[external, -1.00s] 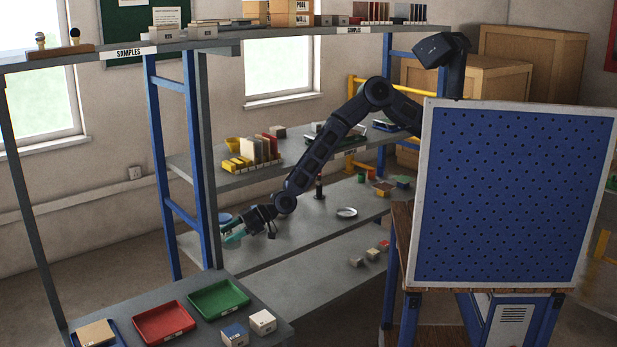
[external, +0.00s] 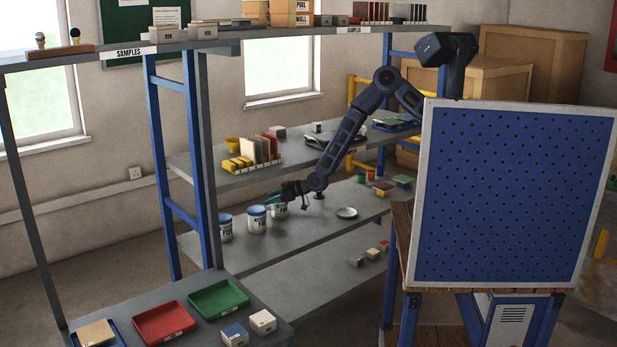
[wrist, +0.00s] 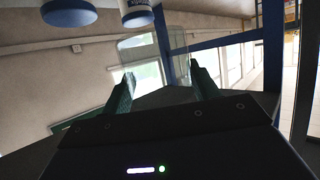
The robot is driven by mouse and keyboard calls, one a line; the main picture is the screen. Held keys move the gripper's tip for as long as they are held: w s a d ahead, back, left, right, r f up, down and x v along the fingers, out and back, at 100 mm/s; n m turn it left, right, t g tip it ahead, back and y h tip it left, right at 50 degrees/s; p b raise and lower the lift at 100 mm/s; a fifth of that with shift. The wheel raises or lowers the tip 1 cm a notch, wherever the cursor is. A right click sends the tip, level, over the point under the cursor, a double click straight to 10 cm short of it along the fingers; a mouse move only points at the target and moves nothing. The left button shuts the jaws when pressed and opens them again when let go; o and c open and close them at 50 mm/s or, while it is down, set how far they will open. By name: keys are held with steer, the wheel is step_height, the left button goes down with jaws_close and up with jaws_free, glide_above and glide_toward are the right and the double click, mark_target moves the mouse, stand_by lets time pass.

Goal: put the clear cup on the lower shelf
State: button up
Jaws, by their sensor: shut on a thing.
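The clear cup (wrist: 148,66) shows faintly in the wrist view as a see-through shape between my two green fingers. My gripper (wrist: 162,72) is shut on it. In the external view my gripper (external: 276,198) is above the shelf with the jars (external: 310,225), beside the rightmost white jar; the cup cannot be made out there. A lower shelf (external: 300,288) lies beneath that one, with several small blocks at its right end.
White jars with blue lids (external: 257,219) stand to the left of my gripper. A small round dish (external: 346,212) lies to the right. A shelf with tile samples (external: 215,184) is above. The lower shelf's left and middle are clear.

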steer(key=w+d+f+m+t+h, duration=0.2)
steer(key=w+d+m+t, duration=0.1)
steer(key=w+d, duration=1.3)
steer(key=w+d+f+m+t+h, duration=0.1)
steer(key=w+d+f+m+t, duration=0.25)
steer(key=w+d, duration=1.25)
steer(key=w+d+f+m+t+h, duration=0.1)
steer(key=w+d+m+t+h, duration=0.2)
steer(key=w+d, duration=1.35)
steer(key=w+a+f+n+g+y, duration=0.1)
steer(key=w+a+f+y, duration=0.15)
steer(key=w+a, duration=0.45)
steer(key=w+a+f+n+y, duration=0.1)
steer(key=w+a+f, duration=0.2)
steer(key=w+a, duration=0.4)
steer(key=a+f, duration=0.1)
steer(key=a, duration=0.2)
steer(key=a+n+g, duration=0.1)
steer(key=a, duration=0.2)
steer(key=a+f+n+g+y, duration=0.1)
steer(key=a, duration=0.2)
steer(key=shift+s+a+f, duration=0.2)
steer(key=shift+a+f, duration=0.15)
steer(key=shift+a, duration=0.05)
glide_above(335, 193)
steer(key=shift+w+f, duration=0.2)
steer(key=shift+f, duration=2.2)
steer(key=shift+f, duration=0.1)
steer(key=o, duration=1.1)
